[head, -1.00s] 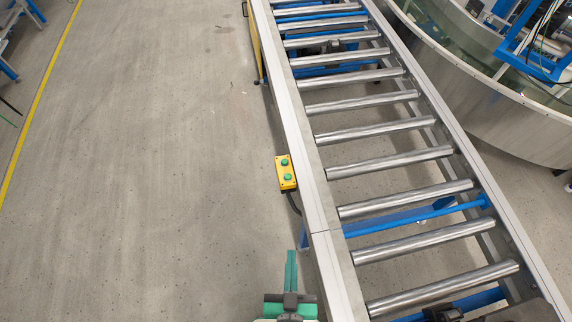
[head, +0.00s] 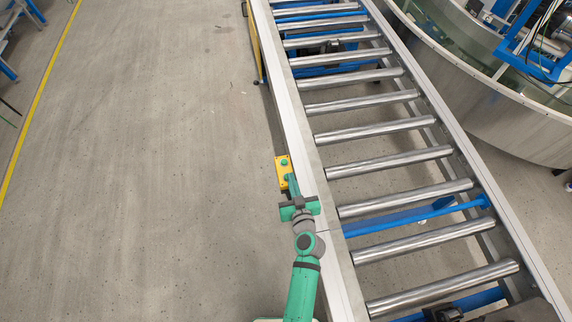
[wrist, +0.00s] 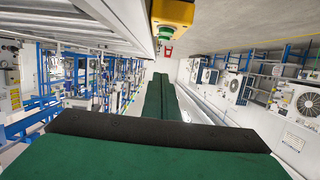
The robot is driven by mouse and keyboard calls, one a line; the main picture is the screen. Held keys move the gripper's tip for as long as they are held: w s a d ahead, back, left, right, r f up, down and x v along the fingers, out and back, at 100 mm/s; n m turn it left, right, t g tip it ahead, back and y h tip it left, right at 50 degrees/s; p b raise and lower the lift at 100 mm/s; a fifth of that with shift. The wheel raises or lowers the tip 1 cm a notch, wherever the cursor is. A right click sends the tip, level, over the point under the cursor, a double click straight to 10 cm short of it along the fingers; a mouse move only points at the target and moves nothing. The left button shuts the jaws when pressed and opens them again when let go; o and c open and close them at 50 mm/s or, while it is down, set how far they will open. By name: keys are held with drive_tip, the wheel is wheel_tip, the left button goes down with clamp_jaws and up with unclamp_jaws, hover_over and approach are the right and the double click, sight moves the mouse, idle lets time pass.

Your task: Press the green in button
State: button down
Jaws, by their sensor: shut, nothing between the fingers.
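A yellow button box (head: 281,170) with green buttons is fixed to the left side of the roller conveyor. Its far green button (head: 284,162) is in plain view. The near button is overlapped by my green fingers, and I cannot read any label on either. My gripper (head: 291,181) is shut and empty, with its fingertips at the near end of the box. In the wrist view the box (wrist: 175,13) is at the top edge, with one green button (wrist: 166,32) sticking out below it. My shut fingertips (wrist: 160,77) appear below that button; contact is not clear.
The roller conveyor (head: 385,130) runs along the right of my arm, its metal side rail (head: 305,150) close to the gripper. The grey floor (head: 150,180) on the left is clear up to a yellow line (head: 45,90).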

drive_tip(key=shift+w, duration=0.25)
hover_over(286, 169)
drive_tip(key=shift+w+f, duration=0.25)
drive_tip(key=shift+f, duration=0.9)
drive_tip(key=shift+s+f, duration=0.2)
drive_tip(key=shift+f, duration=1.8)
drive_tip(key=shift+a, duration=0.1)
